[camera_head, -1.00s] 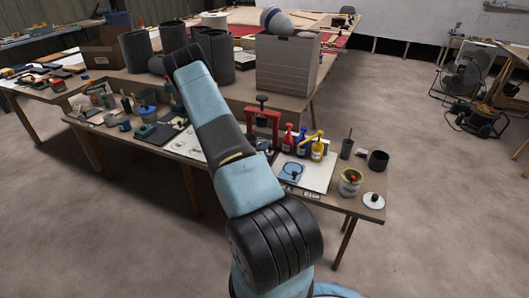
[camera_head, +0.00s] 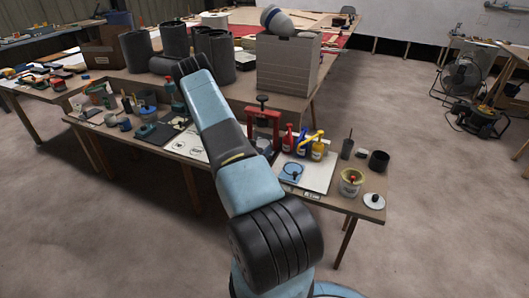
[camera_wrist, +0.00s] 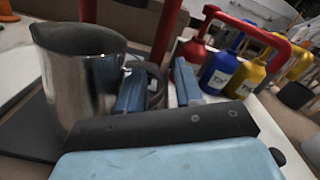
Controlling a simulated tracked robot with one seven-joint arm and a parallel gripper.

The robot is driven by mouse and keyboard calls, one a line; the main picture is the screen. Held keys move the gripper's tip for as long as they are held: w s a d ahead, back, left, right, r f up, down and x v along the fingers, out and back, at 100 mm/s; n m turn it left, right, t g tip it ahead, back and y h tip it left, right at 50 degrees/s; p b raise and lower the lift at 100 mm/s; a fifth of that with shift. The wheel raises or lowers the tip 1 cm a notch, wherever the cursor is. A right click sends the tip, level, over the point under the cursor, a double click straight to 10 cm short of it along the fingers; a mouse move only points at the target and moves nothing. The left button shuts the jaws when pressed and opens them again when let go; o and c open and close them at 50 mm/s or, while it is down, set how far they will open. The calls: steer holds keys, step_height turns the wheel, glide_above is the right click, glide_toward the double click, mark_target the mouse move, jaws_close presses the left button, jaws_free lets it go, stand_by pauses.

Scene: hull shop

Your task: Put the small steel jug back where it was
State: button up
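The small steel jug (camera_wrist: 85,85) stands large at the left of the wrist view, shiny, with a dark opening and a handle on its right side. My gripper (camera_wrist: 160,88) has its two blue fingers on either side of the handle (camera_wrist: 157,85), the left one within the loop.
A red press (camera_head: 263,128) stands close behind. Red, blue (camera_wrist: 218,72) and yellow (camera_wrist: 246,76) bottles are just right of my gripper. The workbench (camera_head: 335,200) also carries a dark mat (camera_head: 160,134), a white-lidded board (camera_head: 312,172) and a pot (camera_head: 350,183) at its right end.

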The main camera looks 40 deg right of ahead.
steer(key=shift+a, duration=0.1)
steer(key=v, duration=1.2)
steer(key=s+a+r+m+g+y, duration=0.1)
steer(key=s+a+r+m+g, duration=0.15)
steer(key=r+m+g, duration=0.75)
steer(key=s+a+r+m+g, duration=0.1)
steer(key=s+r+m+g, duration=0.15)
steer(key=r+m, duration=0.9)
steer(key=s+a+r+m+t+y, duration=0.2)
steer(key=s+a+r+t+y, duration=0.1)
steer(key=a+r, duration=0.5)
steer(key=s+a+r+m+t+y, duration=0.2)
steer(key=s+a+r+t+y, duration=0.2)
steer(key=a+r, duration=0.5)
steer(key=s+a+r+m+t+y, duration=0.2)
steer(key=s+a+r+t+y, duration=0.1)
steer(key=s+a+r+y, duration=0.3)
steer(key=a+r+y, duration=0.2)
steer(key=a, duration=0.2)
steer(key=shift+s+a+r+m+t+y, duration=0.3)
steer(key=shift+s+r+m+t, duration=0.05)
